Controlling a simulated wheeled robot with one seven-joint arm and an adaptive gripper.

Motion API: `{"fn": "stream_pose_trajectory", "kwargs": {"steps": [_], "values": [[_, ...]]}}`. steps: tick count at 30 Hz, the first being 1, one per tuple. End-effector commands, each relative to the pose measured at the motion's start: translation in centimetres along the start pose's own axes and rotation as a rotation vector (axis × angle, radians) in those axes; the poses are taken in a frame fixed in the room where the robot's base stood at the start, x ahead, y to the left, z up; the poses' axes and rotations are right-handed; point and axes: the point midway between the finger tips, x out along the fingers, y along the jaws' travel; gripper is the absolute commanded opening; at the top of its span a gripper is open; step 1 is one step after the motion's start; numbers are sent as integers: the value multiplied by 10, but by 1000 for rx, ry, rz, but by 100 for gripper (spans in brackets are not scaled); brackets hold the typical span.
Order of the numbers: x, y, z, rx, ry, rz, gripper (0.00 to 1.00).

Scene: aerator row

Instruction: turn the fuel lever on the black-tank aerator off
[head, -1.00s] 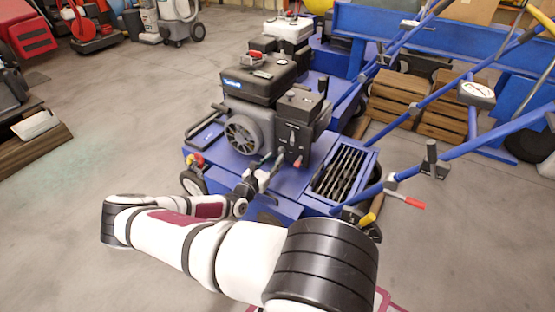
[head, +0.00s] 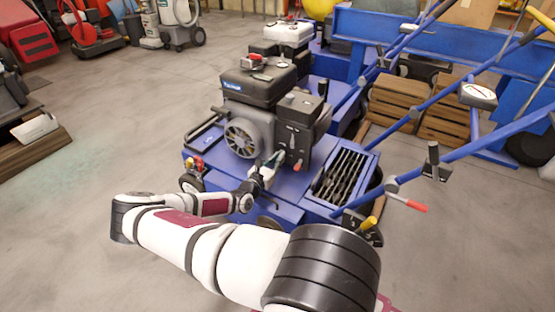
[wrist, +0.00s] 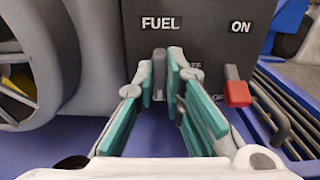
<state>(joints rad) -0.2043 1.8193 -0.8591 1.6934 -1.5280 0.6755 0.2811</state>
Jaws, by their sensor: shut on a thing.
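The black-tank aerator (head: 258,82) stands in front of me, with a dark control box on its near side. In the wrist view the box carries a FUEL label (wrist: 161,22), an ON label (wrist: 240,26) and a partly hidden OFF label. My gripper (wrist: 160,85) is at the box below the FUEL label. Its teal-padded fingers are shut on a narrow grey lever, the fuel lever (wrist: 158,68), which they largely hide. A red-tipped lever (wrist: 236,90) sits to the right, below ON, apart from the fingers.
A white-tank aerator (head: 288,33) stands behind. Blue handlebars (head: 425,95) and a slatted tine bay (head: 345,175) lie to the right of the engine. A round engine cover (wrist: 18,85) is close left of my gripper.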

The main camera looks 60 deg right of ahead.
Motion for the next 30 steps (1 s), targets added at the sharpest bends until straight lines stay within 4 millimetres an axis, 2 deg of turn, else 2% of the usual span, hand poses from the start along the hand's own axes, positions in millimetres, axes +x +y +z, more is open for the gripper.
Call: {"fn": "stream_pose_trajectory", "kwargs": {"steps": [11, 30], "values": [[0, 0, 1, -123, 1, -1, 0], [0, 2, -1, -706, 2, 0, 0]]}}
